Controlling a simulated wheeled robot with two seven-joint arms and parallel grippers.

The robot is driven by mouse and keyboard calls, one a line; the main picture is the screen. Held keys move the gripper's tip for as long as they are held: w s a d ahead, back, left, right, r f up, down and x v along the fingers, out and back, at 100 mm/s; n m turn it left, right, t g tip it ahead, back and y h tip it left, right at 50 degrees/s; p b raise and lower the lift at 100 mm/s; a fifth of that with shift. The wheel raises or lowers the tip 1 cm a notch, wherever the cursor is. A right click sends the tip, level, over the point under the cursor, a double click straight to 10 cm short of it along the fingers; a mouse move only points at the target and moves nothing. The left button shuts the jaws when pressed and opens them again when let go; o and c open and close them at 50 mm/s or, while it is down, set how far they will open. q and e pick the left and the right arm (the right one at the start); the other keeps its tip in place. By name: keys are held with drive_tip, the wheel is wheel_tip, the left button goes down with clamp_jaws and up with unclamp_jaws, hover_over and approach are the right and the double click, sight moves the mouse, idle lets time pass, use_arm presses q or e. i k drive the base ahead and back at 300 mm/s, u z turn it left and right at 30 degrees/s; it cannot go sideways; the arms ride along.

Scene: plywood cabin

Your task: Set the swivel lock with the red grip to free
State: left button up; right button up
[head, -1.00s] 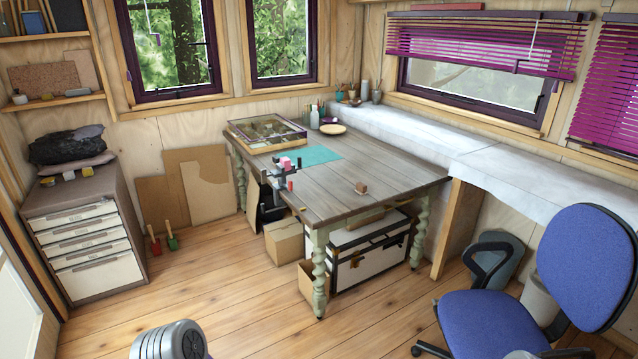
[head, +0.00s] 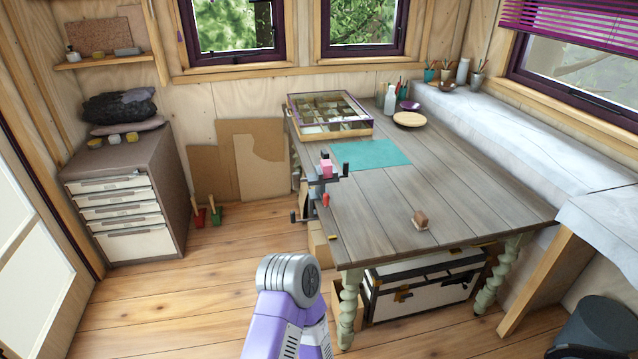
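A small dark bench vise (head: 318,184) is clamped at the left edge of the wooden table (head: 440,205). It has a pink block (head: 326,168) between its jaws at the top and dark handles with small knobs. A small red grip (head: 326,200) shows on its lower front; its exact setting is too small to read. Neither of my grippers is in view. Only a purple and grey link of one of my arms shows at the bottom centre, in front of the table and well short of the vise.
A teal mat (head: 370,154), a small brown block (head: 420,221) and a glass-topped case (head: 330,114) lie on the table. A drawer cabinet (head: 124,205) stands at left. Boxes and a trunk (head: 425,288) are under the table. The floor (head: 180,310) in front is open.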

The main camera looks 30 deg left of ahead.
sight(324, 197)
drive_tip(key=u, duration=0.85)
drive_tip(key=i, duration=0.9)
drive_tip(key=u, duration=0.95)
